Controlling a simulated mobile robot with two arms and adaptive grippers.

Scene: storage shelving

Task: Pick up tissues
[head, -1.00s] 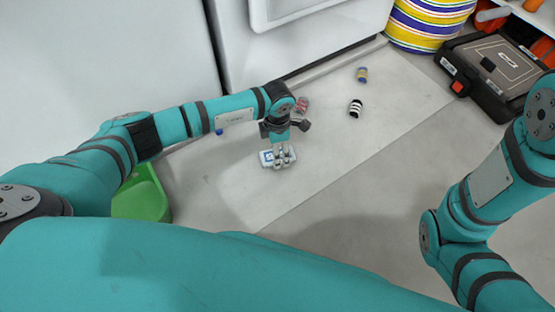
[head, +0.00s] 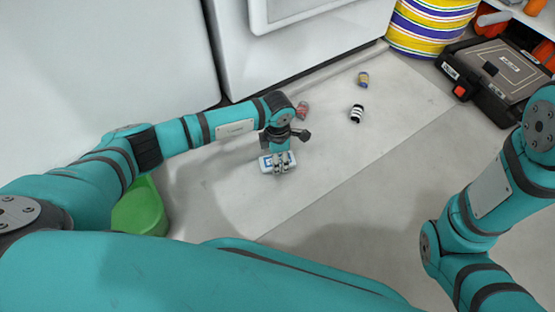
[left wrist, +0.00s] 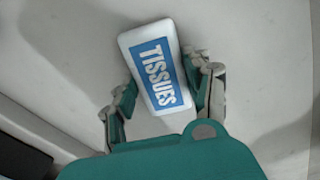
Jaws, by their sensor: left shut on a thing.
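The tissues are a small white pack with a blue label (left wrist: 152,62) reading "TISSUES" in the left wrist view. The pack also shows in the head view (head: 267,163), at the light floor mat. My left gripper (left wrist: 163,95) is shut on the pack, with one finger along each long side. In the head view my left gripper (head: 277,163) points down and covers part of the pack. I cannot tell whether the pack is clear of the mat. My right arm is at the right of the head view, and its gripper is out of the frame.
Several small cans lie or stand nearby: a red one (head: 303,110), a black and white one (head: 356,114) and a blue and yellow one (head: 363,79). A green bin (head: 140,210) is at left. A black case (head: 492,75) and striped basket (head: 428,28) are at upper right.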

